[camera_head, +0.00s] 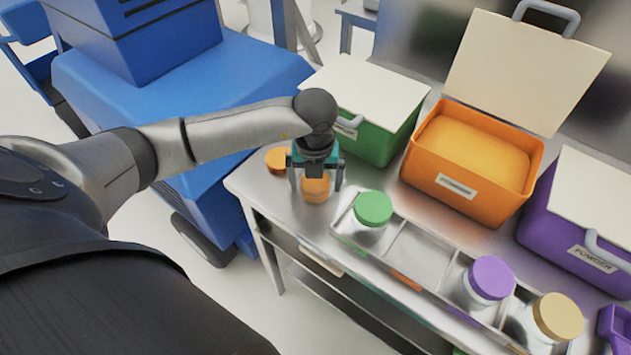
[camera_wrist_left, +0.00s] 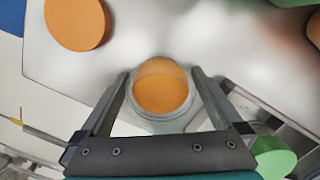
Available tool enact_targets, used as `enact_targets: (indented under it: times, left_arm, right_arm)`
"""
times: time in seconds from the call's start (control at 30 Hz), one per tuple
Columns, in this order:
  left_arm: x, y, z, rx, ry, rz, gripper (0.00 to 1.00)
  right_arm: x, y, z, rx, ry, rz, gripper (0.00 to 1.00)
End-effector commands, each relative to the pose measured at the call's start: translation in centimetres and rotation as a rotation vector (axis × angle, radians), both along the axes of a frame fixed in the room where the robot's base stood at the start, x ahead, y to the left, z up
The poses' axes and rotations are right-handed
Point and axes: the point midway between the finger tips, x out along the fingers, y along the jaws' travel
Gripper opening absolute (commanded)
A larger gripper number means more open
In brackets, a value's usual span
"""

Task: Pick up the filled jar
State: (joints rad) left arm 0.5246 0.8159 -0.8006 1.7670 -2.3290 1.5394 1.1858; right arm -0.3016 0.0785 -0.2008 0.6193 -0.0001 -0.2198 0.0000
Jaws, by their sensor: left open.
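The filled jar (camera_head: 316,190) is a small clear jar holding orange powder, standing upright and uncovered near the left end of the metal table. In the left wrist view the jar (camera_wrist_left: 160,92) shows from above, its round rim between my fingers. My left gripper (camera_head: 315,181) points down over the jar with its fingers open, one on each side. The gripper (camera_wrist_left: 161,78) also shows in the wrist view; whether the fingers touch the glass is unclear. The orange lid (camera_head: 278,160) lies on the table left of the jar, also seen in the wrist view (camera_wrist_left: 77,22). My right gripper is not in view.
A divided metal tray (camera_head: 420,252) with green-, purple- and tan-lidded jars stands right of the jar. Behind are a closed green bin (camera_head: 377,138), an open orange bin (camera_head: 445,187) of powder and a purple bin (camera_head: 560,235). A blue cart (camera_head: 190,85) stands left.

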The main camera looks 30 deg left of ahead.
Motion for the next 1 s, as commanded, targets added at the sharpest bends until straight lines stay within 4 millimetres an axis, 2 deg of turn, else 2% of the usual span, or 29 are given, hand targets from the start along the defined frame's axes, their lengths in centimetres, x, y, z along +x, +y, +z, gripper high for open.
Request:
enact_targets:
  times: [0.07, 0.8, 1.0]
  left_arm:
    - [0.00, -0.01, 0.04, 0.000, 0.000, 0.000, 0.93]
    - [0.05, 0.00, 0.13, 0.000, -0.001, 0.001, 0.10]
    - [0.11, 0.00, 0.19, 0.000, -0.004, 0.001, 0.09]
  right_arm:
    - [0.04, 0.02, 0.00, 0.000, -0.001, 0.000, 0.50]
    - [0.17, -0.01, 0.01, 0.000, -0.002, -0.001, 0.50]
    - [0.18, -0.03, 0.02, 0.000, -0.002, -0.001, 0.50]
